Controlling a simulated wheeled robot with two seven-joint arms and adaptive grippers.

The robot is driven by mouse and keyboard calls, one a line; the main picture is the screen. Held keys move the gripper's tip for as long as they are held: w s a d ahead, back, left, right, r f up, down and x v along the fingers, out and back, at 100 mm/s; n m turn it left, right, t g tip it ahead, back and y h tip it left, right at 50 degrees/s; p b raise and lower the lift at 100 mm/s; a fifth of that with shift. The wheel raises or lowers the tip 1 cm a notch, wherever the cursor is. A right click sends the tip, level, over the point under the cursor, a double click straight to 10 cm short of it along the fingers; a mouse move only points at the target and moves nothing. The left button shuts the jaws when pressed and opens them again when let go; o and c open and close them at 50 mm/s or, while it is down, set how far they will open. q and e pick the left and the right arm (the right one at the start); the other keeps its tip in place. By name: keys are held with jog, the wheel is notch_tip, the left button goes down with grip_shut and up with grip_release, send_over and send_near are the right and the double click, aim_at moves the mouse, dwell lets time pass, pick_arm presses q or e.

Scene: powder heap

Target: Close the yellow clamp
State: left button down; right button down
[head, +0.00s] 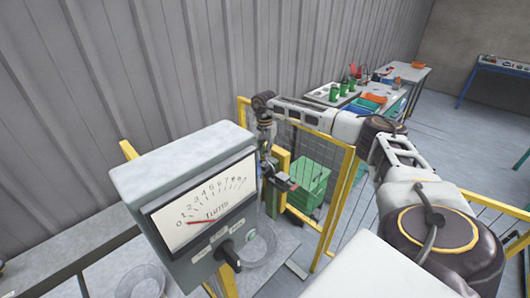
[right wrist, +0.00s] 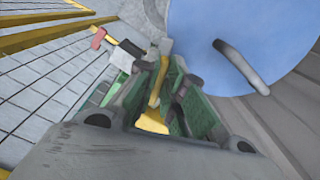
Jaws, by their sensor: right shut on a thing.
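My right gripper (head: 268,168) hangs down just behind the right edge of the grey gauge box, partly hidden by it. In the right wrist view the gripper (right wrist: 158,88) is shut on a narrow yellow piece, which looks like part of the yellow clamp (right wrist: 156,92). More yellow shows lower down between the fingers (right wrist: 152,122). The clamp's full shape, and whether it is open or closed, cannot be told. A red-tipped dark part (right wrist: 98,38) sticks out to the left of the fingers. My left gripper is not in view.
The gauge box (head: 170,165), with a dial and a black handle (head: 228,255), stands in front. A yellow-framed mesh fence (head: 340,185) and green crate (head: 308,185) are behind my gripper. A blue round surface (right wrist: 240,40) lies close to the fingers. Clear bowls (head: 142,284) sit below.

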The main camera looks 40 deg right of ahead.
jog(key=m, duration=0.5)
jog(key=shift+w+r, duration=0.1)
jog(key=shift+w, duration=0.2)
jog(key=shift+w+m+p, duration=0.2)
jog(key=shift+m+p, duration=0.15)
jog(key=shift+m, duration=2.05)
jog(key=c, duration=1.5)
grip_release()
jog(key=shift+r, duration=5.95)
